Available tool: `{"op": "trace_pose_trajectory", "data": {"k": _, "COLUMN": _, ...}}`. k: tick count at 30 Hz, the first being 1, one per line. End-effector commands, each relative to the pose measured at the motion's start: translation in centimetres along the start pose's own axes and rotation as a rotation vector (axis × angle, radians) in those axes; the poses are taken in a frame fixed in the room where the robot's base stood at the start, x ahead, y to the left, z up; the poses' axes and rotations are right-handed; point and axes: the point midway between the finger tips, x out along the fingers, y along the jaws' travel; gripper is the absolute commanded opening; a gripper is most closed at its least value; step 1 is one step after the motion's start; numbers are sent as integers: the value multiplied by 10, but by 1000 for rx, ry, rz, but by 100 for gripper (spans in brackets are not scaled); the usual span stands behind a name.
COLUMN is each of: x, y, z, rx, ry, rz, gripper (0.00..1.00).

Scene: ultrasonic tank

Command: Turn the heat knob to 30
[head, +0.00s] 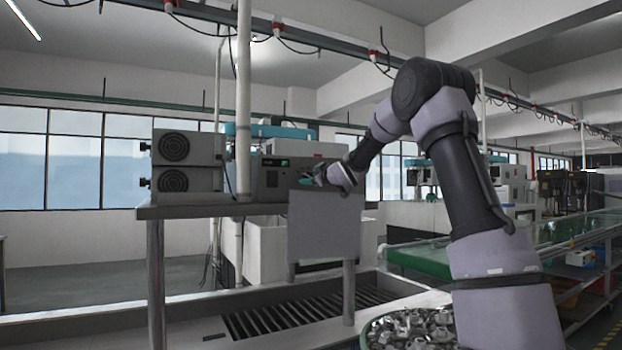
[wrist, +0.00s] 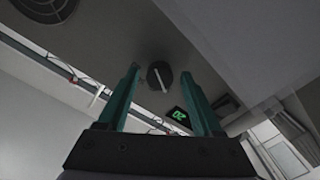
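The heat knob (wrist: 160,76) is a round black dial with a white pointer line on a grey panel. It sits between my fingertips in the wrist view. A small display with green digits (wrist: 179,114) shows beside it, apparently reading 20, tilted in this view. My gripper (wrist: 160,72) has two green fingers spread apart, one on either side of the knob in the picture; I see no contact. In the head view, my gripper (head: 308,181) is at the right of the grey control box (head: 275,178) with the lit display (head: 284,162). The knob is not clear there.
Two grey units with round fan grilles (head: 174,148) stand left of the control box on a metal shelf (head: 200,210). A vertical white pipe (head: 243,90) runs close by. A grey plate (head: 324,228) hangs below my gripper. A bin of metal parts (head: 410,327) stands lower right.

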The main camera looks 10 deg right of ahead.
Motion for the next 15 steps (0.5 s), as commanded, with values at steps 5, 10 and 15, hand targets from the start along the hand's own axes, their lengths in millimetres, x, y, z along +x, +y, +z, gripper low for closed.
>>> {"op": "trace_pose_trajectory", "data": {"k": 5, "x": 0, "y": 0, "z": 0, "rx": 1, "ry": 0, "rz": 0, "gripper": 72}}
{"op": "trace_pose_trajectory", "data": {"k": 10, "x": -2, "y": 0, "z": 0, "rx": 1, "ry": 0, "rz": 1, "gripper": 72}}
{"op": "trace_pose_trajectory", "data": {"k": 15, "x": -22, "y": 1, "z": 0, "rx": 0, "ry": -1, "rz": 2, "gripper": 72}}
